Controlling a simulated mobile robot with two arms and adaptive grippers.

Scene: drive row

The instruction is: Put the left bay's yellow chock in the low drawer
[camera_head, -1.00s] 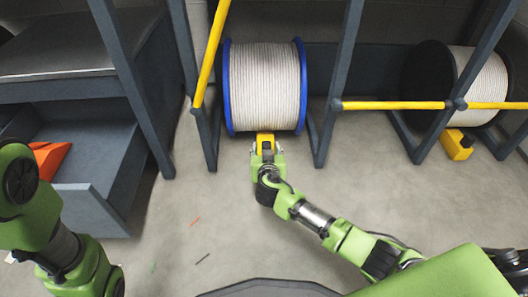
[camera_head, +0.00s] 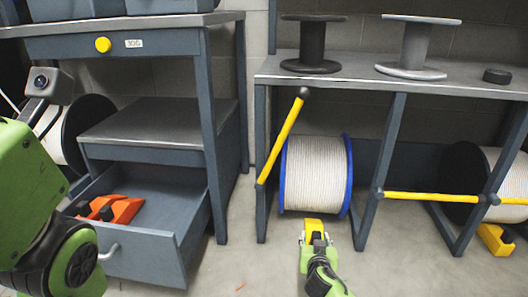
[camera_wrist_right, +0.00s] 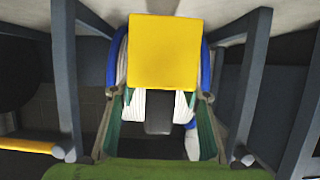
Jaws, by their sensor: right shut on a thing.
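The left bay's yellow chock (camera_head: 314,227) is between the fingers of my right gripper (camera_head: 316,240), just in front of the white cable reel with blue rims (camera_head: 318,175). The right wrist view shows the chock (camera_wrist_right: 163,52) large, with a green finger on each side of my right gripper (camera_wrist_right: 158,110). Whether the chock touches the floor or the reel is unclear. The low drawer (camera_head: 142,258) stands pulled out at the lower left; orange chocks (camera_head: 112,208) with black parts lie inside it. My left arm is at the left edge; its gripper is out of view.
The left bay's yellow bar (camera_head: 281,138) is swung up. The right bay's yellow bar (camera_head: 420,196) lies across its reel, with another yellow chock (camera_head: 494,240) below. A frame post (camera_head: 367,215) stands right of my right gripper.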

